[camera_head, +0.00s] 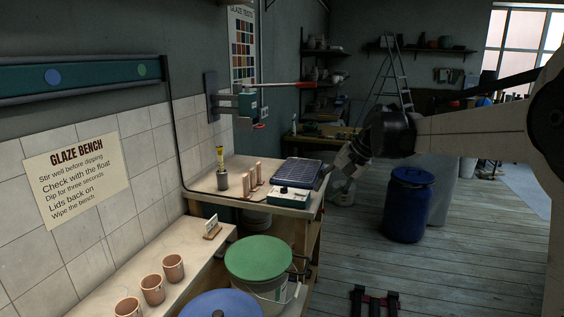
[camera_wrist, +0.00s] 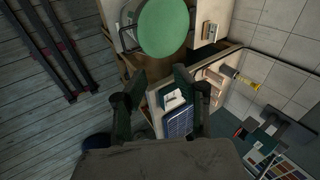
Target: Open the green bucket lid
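The green lid (camera_head: 258,258) lies flat on a pale bucket (camera_head: 271,292) at the end of the low bench in the head view. The lid looks seated, and the bucket's wire handle hangs at its right side. In the wrist view the green lid (camera_wrist: 163,27) is at the top centre, beyond my fingertips. My gripper (camera_wrist: 160,80) is open and empty there, its two dark fingers spread apart. In the head view my gripper (camera_head: 350,160) is up and to the right of the lid, well clear of it, over the far bench's right end.
A blue lid (camera_head: 222,304) is just in front of the green one. Several clay cups (camera_head: 152,289) and a small card stand (camera_head: 212,229) are on the low bench. A teal device (camera_head: 288,197) sits on the far bench. A blue barrel (camera_head: 408,203) stands on open floor at right.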

